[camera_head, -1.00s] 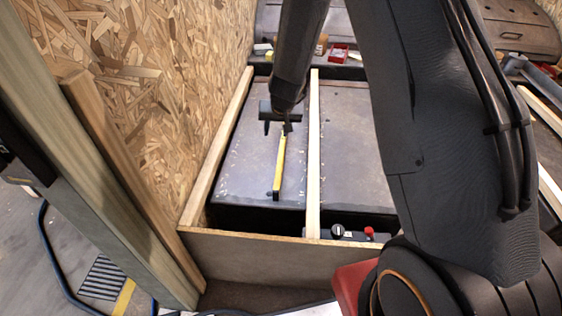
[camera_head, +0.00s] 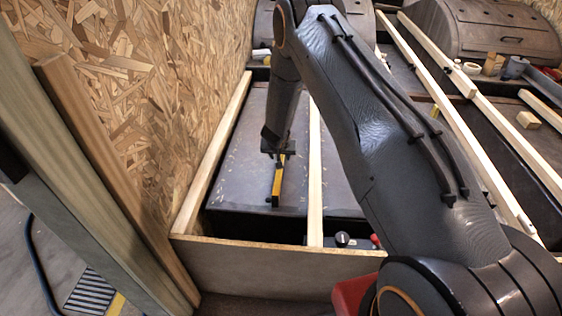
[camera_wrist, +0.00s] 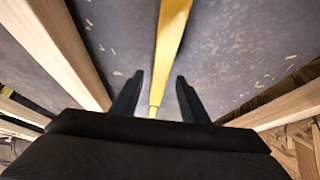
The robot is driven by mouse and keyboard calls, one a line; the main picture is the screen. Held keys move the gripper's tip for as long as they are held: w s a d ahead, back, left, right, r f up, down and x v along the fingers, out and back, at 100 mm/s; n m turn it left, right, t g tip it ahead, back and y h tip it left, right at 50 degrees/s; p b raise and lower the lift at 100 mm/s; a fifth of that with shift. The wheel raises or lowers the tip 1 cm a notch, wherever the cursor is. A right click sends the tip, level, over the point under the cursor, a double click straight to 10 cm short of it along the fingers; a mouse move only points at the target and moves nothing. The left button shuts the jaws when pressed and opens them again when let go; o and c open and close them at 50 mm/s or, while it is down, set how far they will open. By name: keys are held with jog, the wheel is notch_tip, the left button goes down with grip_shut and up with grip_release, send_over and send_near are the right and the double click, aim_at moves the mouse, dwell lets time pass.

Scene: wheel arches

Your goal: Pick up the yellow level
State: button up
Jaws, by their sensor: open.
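The yellow level (camera_head: 277,186) is a long narrow bar lying on the dark grey panel (camera_head: 236,170) between two wooden rails. In the wrist view the yellow level (camera_wrist: 170,38) runs from the top edge down to between the fingertips. My gripper (camera_wrist: 158,82) is open, with one dark finger on each side of the bar. In the head view my gripper (camera_head: 275,155) is over the far part of the level and hides it. I cannot tell whether the fingers touch the panel.
A wooden rail (camera_head: 315,175) runs just right of the level, and another rail (camera_head: 212,150) lies to the left by the chipboard wall (camera_head: 150,100). A front board (camera_head: 270,258) closes the near side.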

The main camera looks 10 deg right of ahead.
jog(key=shift+x, duration=1.45)
jog(key=shift+c, duration=0.5)
grip_shut()
jog(key=shift+r, duration=0.15)
